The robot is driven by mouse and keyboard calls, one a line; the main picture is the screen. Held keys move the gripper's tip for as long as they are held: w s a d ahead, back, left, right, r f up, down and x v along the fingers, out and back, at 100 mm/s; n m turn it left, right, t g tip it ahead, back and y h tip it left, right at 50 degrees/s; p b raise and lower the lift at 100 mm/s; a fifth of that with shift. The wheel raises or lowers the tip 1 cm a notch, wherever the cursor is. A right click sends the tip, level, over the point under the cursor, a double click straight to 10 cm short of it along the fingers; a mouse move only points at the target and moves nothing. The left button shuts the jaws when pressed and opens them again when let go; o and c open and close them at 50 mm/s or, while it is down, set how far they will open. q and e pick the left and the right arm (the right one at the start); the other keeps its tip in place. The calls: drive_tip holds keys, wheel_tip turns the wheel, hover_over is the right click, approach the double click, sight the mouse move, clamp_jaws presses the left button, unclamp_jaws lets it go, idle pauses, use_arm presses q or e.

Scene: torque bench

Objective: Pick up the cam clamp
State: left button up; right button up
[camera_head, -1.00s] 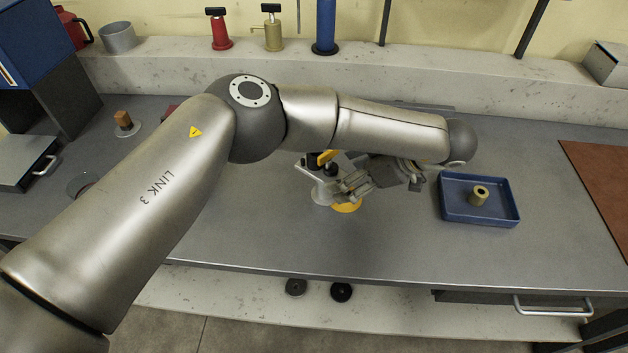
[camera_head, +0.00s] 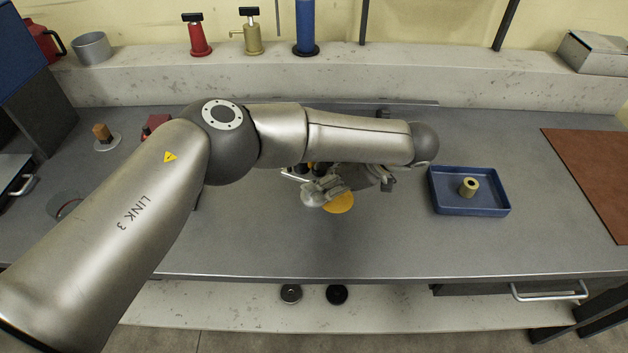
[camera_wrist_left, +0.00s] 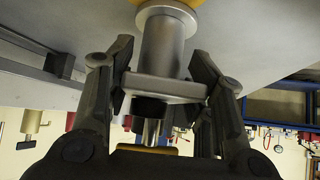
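What I take for the cam clamp, a silver post with a square plate (camera_wrist_left: 165,87) and dark collar, fills the middle of the left wrist view. A yellow disc (camera_head: 341,202) lies at its foot; the disc's edge also shows in the wrist view (camera_wrist_left: 190,3). In the head view, my forearm and gripper hide most of the clamp. My left gripper (camera_head: 322,190) is at the clamp. In the wrist view its fingers (camera_wrist_left: 160,72) stand apart, one on each side of the post and plate. I see no firm grip, and contact with the plate is unclear. My right gripper is out of view.
A blue tray (camera_head: 436,203) holding a tan ring (camera_head: 468,187) stands right of the gripper. A brown mat (camera_head: 590,175) lies farther right. A pale ledge (camera_head: 400,82) runs along the back. The bench front (camera_head: 300,245) is clear.

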sight(323, 169)
use_arm(q)
drive_tip(key=c, duration=0.6)
drive_tip(key=shift+o, duration=0.2)
drive_tip(key=shift+r, duration=0.45)
wheel_tip(323, 169, up, 2)
drive_tip(key=shift+r, duration=0.1)
drive_tip(key=s+r+b, duration=0.2)
drive_tip(key=s+r, duration=0.8)
drive_tip(key=s, duration=0.4)
drive_tip(key=shift+a, duration=0.15)
drive_tip(key=shift+f, duration=0.1)
